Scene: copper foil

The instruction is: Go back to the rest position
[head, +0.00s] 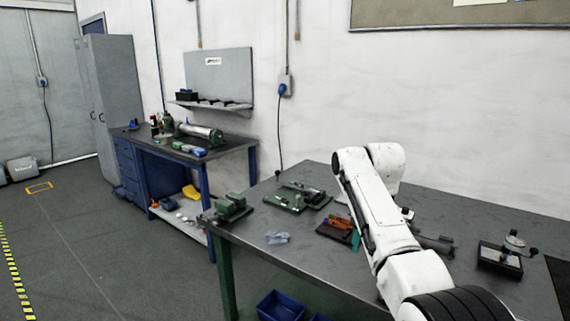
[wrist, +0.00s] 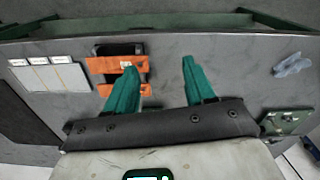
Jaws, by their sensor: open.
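My gripper (wrist: 159,66) is open, with its two teal fingers spread apart and nothing between them. In the head view only a bit of teal (head: 356,240) shows beside my white arm, which reaches over the grey workbench (head: 280,255). In the wrist view a dark item with orange bands (wrist: 128,64) lies partly behind the left finger; I cannot tell whether they touch. An orange and dark item (head: 336,228) also shows beside my arm in the head view.
A green vise (head: 232,207) stands at the bench's left corner, near a green fixture (head: 297,196) and a crumpled bluish piece (head: 277,238). A dark box with a metal piece (head: 500,260) is at the right. A blue bin (head: 280,305) sits below. Floor at left is clear.

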